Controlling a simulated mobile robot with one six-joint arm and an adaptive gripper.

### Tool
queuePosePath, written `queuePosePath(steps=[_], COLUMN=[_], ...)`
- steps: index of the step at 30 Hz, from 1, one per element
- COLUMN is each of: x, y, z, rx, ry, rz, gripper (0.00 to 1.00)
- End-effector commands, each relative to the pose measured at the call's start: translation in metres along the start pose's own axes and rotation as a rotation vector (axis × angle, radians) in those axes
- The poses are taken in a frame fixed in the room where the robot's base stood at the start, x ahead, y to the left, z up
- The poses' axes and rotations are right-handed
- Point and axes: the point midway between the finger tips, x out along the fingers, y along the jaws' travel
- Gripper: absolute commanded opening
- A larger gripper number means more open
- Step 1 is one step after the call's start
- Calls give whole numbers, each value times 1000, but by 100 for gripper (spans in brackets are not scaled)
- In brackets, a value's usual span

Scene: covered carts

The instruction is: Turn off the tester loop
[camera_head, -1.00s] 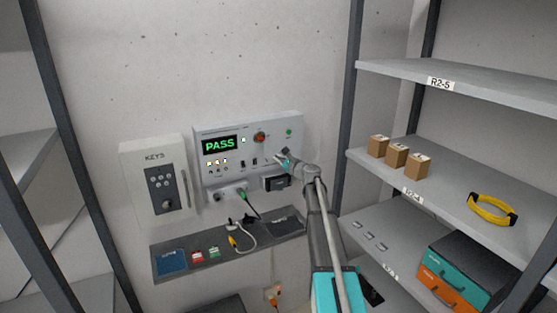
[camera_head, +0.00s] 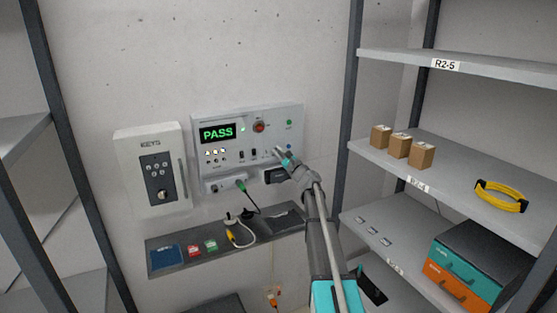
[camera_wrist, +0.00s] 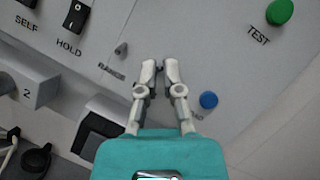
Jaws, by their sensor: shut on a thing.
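The tester panel (camera_head: 203,163) is a grey wall unit with a green PASS display (camera_head: 217,133) that is lit. It has a red knob (camera_head: 259,127), a green button (camera_head: 289,124) and small switches. My gripper (camera_head: 279,151) is at the panel's lower right. In the wrist view my gripper (camera_wrist: 160,68) has its fingertips nearly together over the panel face. A blue button (camera_wrist: 208,99) is to the right, and the green TEST button (camera_wrist: 280,11) is upper right.
A key box (camera_head: 130,175) hangs left of the panel. A grey shelf (camera_head: 165,271) below holds a blue pad, small red and green items and cables. A rack on the right holds cardboard boxes (camera_head: 398,146), a yellow cable coil (camera_head: 501,196) and teal and orange cases (camera_head: 465,267).

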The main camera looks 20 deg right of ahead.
Motion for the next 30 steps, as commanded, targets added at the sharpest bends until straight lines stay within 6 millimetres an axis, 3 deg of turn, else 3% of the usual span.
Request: queuePosePath(steps=[1,16,30], x=[-1,0,0], y=[4,7,6], z=[-7,-13,-11], rx=[-6,-80,-103], ry=[-27,-280,-357], rz=[-15,-167,-214], gripper=[0,0,0])
